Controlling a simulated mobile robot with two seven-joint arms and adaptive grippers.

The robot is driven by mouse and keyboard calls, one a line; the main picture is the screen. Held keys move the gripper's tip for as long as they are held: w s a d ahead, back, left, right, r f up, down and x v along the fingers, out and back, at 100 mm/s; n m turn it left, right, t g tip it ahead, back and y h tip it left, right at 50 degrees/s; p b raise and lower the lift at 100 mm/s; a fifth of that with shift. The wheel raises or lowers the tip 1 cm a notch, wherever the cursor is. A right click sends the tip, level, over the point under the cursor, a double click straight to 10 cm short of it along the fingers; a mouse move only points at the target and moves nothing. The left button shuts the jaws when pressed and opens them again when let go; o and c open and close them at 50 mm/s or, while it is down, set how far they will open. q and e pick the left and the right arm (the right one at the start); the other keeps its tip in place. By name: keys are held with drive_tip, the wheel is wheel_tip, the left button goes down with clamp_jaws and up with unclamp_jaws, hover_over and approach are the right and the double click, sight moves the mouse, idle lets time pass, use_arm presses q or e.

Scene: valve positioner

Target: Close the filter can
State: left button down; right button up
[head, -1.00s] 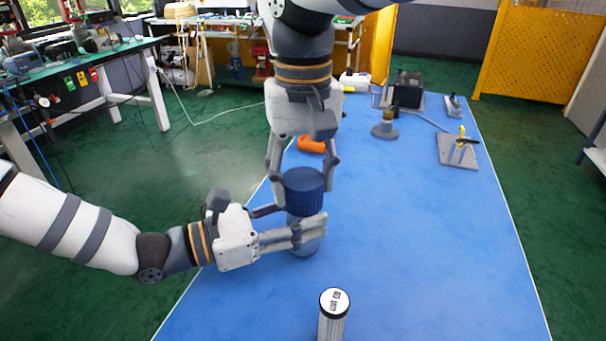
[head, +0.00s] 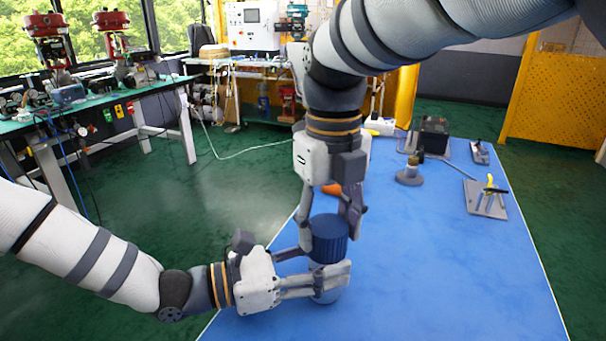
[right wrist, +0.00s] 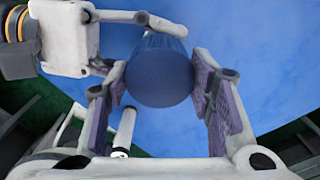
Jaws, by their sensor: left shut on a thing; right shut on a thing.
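The filter can stands upright on the blue table, with a dark blue ribbed lid (head: 329,238) on top and a blue-grey body (head: 325,294) below. My left gripper (head: 330,272) comes in from the left and is shut around the body just under the lid. My right gripper (head: 329,228) points down from above and is shut on the lid, one finger on each side. In the right wrist view the lid (right wrist: 160,75) fills the space between the finger pads. Whether the lid is fully seated cannot be told, because fingers cover the seam.
An orange object is partly hidden behind my right gripper. A grey pedestal part (head: 409,175) and a plate with a yellow-handled clamp (head: 486,198) lie farther back.

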use_arm(q)
drive_tip(key=shift+s, duration=0.1)
use_arm(e)
drive_tip(key=o, duration=1.1)
drive_tip(key=shift+c, duration=0.2)
drive_tip(key=shift+r, duration=0.1)
drive_tip(key=shift+r, duration=2.25)
drive_tip(key=shift+c, duration=0.3)
